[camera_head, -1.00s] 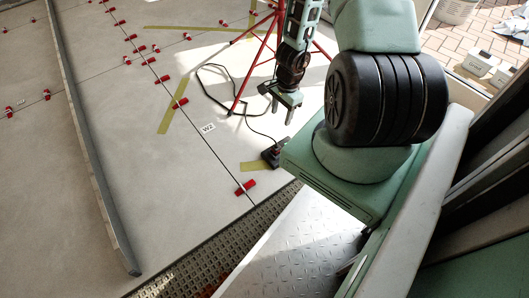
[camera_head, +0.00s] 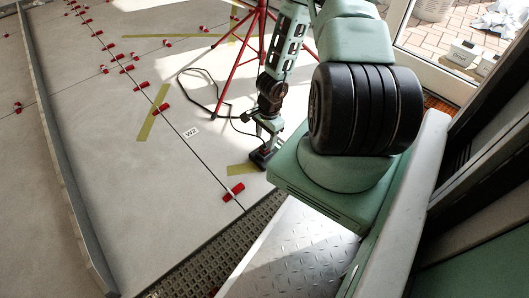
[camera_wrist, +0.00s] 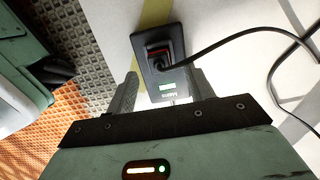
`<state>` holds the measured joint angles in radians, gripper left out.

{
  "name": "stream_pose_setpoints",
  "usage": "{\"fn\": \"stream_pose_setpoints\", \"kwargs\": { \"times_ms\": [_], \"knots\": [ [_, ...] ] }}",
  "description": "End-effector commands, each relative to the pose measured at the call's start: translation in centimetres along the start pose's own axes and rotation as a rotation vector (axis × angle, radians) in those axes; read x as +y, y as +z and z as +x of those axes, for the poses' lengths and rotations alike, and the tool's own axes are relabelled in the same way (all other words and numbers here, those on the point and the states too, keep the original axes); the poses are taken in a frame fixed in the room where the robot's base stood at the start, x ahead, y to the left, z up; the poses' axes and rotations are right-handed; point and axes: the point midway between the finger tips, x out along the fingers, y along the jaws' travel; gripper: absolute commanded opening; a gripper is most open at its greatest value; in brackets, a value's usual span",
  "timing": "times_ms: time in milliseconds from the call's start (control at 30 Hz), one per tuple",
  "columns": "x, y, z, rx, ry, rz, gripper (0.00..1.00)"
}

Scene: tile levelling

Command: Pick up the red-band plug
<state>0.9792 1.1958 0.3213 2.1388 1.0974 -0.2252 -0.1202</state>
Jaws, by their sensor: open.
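The red-band plug (camera_wrist: 158,58) shows in the wrist view as a dark plug with an orange-red band. It sits in a black socket box (camera_wrist: 146,37) on the floor, and a black cable (camera_wrist: 215,58) runs from it to the right. In the head view the box (camera_head: 260,160) lies beside my base, and the plug is too small to make out. My gripper (camera_wrist: 163,80) is open, its two fingers apart on either side of the box's near end. In the head view my gripper (camera_head: 268,136) is low, just above the box.
A red tripod (camera_head: 240,62) stands behind my arm, with the cable looping near its legs. Red tile clips (camera_head: 233,192) line the floor joints, near a "W2" label (camera_head: 191,132). Yellow tape (camera_head: 153,112) marks the floor. A long grey straightedge (camera_head: 66,170) lies left.

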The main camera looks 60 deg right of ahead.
Motion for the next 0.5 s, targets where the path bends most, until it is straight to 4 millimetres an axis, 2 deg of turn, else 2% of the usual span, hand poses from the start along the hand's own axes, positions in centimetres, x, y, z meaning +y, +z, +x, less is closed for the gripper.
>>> {"fn": "stream_pose_setpoints", "kwargs": {
  "times_ms": [300,500],
  "knots": [
    [0.1,-0.1,4.1,-0.003,0.001,0.001,0.53],
    [0.1,-0.1,4.9,-0.001,0.002,-0.001,0.53]
  ]
}}
